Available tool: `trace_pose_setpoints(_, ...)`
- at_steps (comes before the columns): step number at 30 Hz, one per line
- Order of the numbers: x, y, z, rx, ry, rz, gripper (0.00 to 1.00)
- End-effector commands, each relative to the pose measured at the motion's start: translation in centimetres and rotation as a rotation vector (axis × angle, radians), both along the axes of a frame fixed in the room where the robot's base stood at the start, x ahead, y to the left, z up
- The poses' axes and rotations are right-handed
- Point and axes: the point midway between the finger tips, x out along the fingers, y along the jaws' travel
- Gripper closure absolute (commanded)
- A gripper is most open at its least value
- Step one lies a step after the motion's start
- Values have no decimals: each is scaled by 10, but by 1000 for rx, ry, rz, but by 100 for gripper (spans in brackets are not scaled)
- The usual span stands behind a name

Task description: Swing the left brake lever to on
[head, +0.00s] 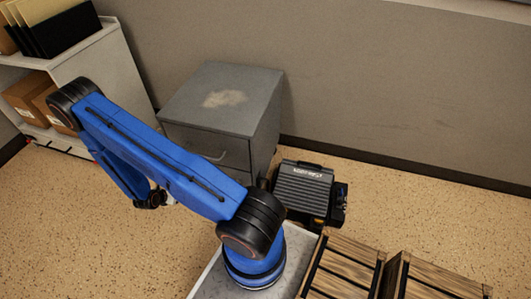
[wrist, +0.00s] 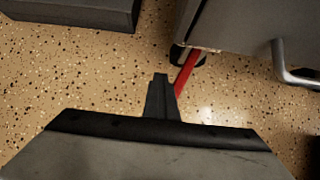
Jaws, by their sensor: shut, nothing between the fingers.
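A red lever (wrist: 185,75) shows in the wrist view. It slants down and left from a dark caster (wrist: 178,56) under the left corner of a grey cabinet (wrist: 232,25). My gripper (wrist: 161,78) is shut and empty, low over the floor. Its fingers are just left of the lever and overlap its lower end in the picture; I cannot tell whether they touch. In the head view the grey drawer cabinet (head: 226,95) stands against the wall. My blue arm hides its lower left front, and I cannot make out the lever there.
A drawer handle (wrist: 292,75) juts from the cabinet at right. A dark grey block (wrist: 80,12) is at the wrist view's upper left. A shelf unit (head: 112,65) stands left of the cabinet. Wooden crates (head: 345,262) are at the lower right. Speckled floor (wrist: 70,75) lies open.

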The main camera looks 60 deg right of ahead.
Motion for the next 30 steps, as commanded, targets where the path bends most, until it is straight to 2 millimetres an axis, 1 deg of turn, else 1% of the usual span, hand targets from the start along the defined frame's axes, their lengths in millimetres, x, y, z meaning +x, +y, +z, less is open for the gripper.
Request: trace_pose_setpoints(30, -33, -6, 0, 0, 2, -2, 100)
